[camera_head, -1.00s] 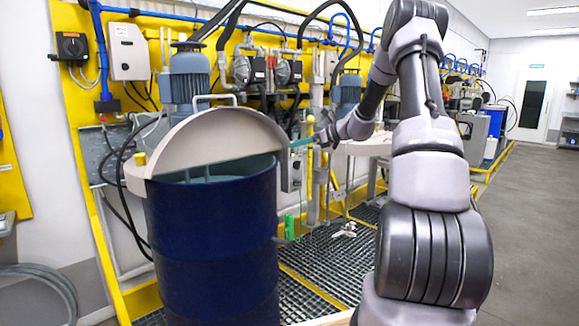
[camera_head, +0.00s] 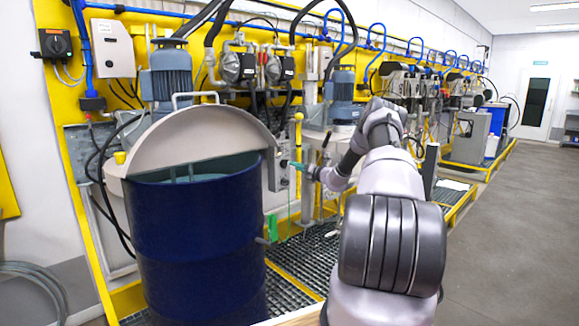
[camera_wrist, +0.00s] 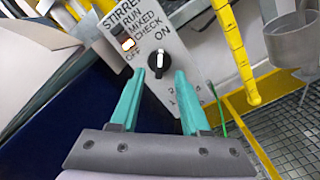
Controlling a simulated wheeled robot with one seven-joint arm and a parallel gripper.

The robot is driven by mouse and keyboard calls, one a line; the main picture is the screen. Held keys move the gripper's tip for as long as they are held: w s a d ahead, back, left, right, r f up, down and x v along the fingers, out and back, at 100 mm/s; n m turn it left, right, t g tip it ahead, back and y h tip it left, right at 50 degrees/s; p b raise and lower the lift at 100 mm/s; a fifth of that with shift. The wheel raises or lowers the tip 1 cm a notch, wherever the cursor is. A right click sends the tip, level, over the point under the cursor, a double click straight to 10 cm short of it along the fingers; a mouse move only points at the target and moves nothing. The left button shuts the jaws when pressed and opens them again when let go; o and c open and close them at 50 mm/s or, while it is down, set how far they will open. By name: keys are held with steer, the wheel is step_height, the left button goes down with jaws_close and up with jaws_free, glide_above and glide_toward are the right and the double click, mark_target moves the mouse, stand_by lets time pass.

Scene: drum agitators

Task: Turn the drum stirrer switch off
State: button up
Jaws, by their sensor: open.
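The stirrer switch (camera_wrist: 158,64) is a black knob with a white mark on a grey panel (camera_wrist: 182,52). The panel is labelled STIRRER, RUN, MIXED, CHECK, OFF and ON. The white mark points up in the wrist view, seemingly toward ON. My gripper (camera_wrist: 160,74) has teal fingers, apart and empty, with one tip on each side below the knob; contact cannot be told. In the head view my gripper (camera_head: 295,165) is beside the panel (camera_head: 278,171), right of the blue drum (camera_head: 200,240); the knob is hidden there.
A yellow vertical post (camera_head: 298,140) stands right of the panel and also shows in the wrist view (camera_wrist: 233,50). The drum's pale lid (camera_head: 195,140) is left of the panel. Pumps and pipes line the wall behind. Grating (camera_head: 300,265) covers the floor below.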

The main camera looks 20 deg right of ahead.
mark_target(285, 164)
steer(key=shift+x, duration=2.45)
jaws_close()
